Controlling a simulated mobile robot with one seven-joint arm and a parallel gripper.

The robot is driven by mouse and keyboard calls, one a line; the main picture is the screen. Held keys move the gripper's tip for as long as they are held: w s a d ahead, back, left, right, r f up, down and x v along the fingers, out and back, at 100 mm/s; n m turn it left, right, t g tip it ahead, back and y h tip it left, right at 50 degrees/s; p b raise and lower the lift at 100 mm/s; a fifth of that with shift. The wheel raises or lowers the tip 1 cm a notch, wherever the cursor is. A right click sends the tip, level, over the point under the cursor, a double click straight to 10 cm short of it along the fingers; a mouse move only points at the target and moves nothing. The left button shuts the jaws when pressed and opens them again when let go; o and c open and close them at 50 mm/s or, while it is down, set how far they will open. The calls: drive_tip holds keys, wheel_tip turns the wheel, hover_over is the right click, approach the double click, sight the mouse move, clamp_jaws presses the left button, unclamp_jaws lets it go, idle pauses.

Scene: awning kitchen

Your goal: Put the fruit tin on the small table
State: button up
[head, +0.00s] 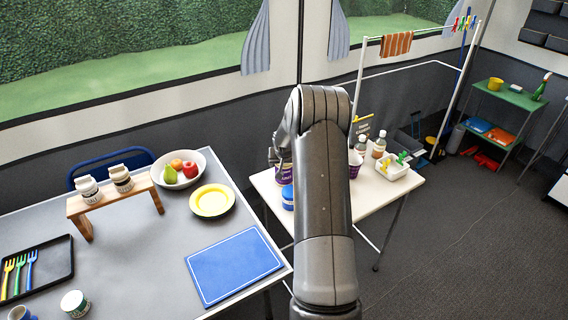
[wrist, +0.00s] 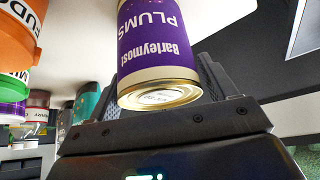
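The fruit tin, purple with a cream band and the words "Barleymost PLUMS", shows large in the wrist view (wrist: 157,45), its metal end toward the camera. It sits between the fingers of my gripper (wrist: 165,95), which appear to meet it on both sides. In the head view my gripper (head: 276,158) is at the left end of the white small table (head: 409,187), partly hidden by my arm. A purple tin (head: 284,174) shows just below it. Whether the tin touches the tabletop is unclear.
A blue-lidded jar (head: 288,197), another purple tin (head: 355,164), bottles (head: 379,145) and a white basket (head: 391,168) stand on the white table. The grey table at left holds a fruit bowl (head: 198,175), yellow plate (head: 212,201) and blue board (head: 234,265).

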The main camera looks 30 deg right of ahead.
drive_tip(key=shift+o, duration=0.9)
drive_tip(key=shift+r, duration=0.2)
drive_tip(key=s+a+r+n, duration=0.1)
drive_tip(key=s+a+r, duration=0.95)
drive_tip(key=r, duration=0.35)
drive_tip(key=s+a+r+n, duration=0.2)
drive_tip(key=s+a+r, duration=0.85)
drive_tip(key=r, duration=0.25)
drive_tip(key=s+a+r+n+y, duration=0.1)
drive_tip(key=s+a, duration=0.4)
drive_tip(key=s, duration=0.5)
drive_tip(key=s+a+r+n+y, duration=0.1)
drive_tip(key=s+a, duration=0.5)
drive_tip(key=s, duration=0.4)
drive_tip(key=shift+s+a+n+y, duration=0.2)
drive_tip(key=shift+s+n+y, duration=0.1)
drive_tip(key=shift+s+y, duration=0.1)
